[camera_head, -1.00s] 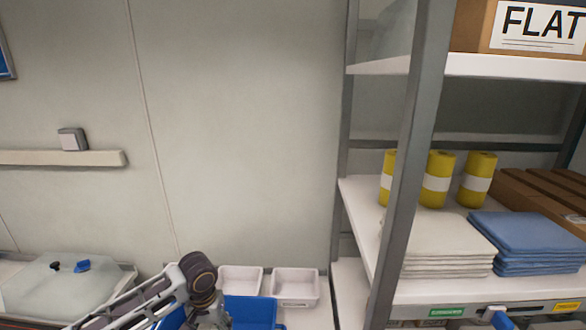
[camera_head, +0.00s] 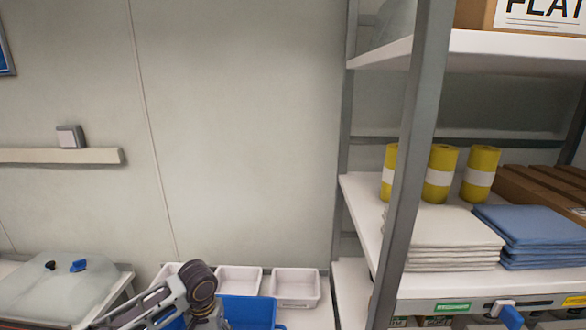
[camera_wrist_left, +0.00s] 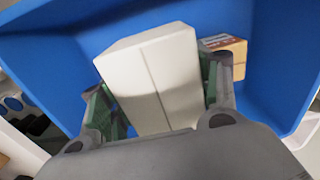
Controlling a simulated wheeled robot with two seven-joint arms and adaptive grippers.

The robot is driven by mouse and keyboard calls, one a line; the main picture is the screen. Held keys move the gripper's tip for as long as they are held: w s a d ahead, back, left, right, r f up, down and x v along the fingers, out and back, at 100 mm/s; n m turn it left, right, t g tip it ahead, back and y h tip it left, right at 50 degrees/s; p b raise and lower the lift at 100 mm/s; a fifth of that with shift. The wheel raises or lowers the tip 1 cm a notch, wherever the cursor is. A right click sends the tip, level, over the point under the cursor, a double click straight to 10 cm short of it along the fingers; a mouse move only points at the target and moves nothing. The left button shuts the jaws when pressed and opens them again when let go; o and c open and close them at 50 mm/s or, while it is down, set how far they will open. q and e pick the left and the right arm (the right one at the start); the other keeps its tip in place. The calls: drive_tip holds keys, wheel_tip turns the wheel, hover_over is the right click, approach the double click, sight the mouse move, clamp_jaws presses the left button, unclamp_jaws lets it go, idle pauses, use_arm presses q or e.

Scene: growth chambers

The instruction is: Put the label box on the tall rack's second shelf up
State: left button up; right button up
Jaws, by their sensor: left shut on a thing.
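In the left wrist view my left gripper (camera_wrist_left: 160,95) is shut on a plain white box (camera_wrist_left: 150,75), with a green-padded finger on each side. I see no label on its visible faces. The box is in or just over a blue bin (camera_wrist_left: 50,70); I cannot tell whether it touches the floor. In the head view the blue bin (camera_head: 250,312) shows at the bottom, partly behind my left arm, and the gripped box is hidden. The tall rack (camera_head: 412,150) stands at the right; its middle shelf (camera_head: 360,205) holds several goods. My right gripper is not in view.
A small brown carton (camera_wrist_left: 228,55) lies in the blue bin. White trays (camera_head: 296,288) stand behind the bin. The rack's middle shelf bears yellow rolls (camera_head: 440,172), white cloths (camera_head: 440,240), blue cloths (camera_head: 535,235) and brown cartons (camera_head: 535,190). A grey post stands at its near left corner.

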use_arm(q)
drive_tip(key=shift+r+p, duration=2.8)
drive_tip(key=shift+r, duration=0.75)
drive_tip(key=shift+f+b, duration=2.9)
drive_tip(key=shift+f, duration=0.7)
drive_tip(key=shift+r, duration=0.15)
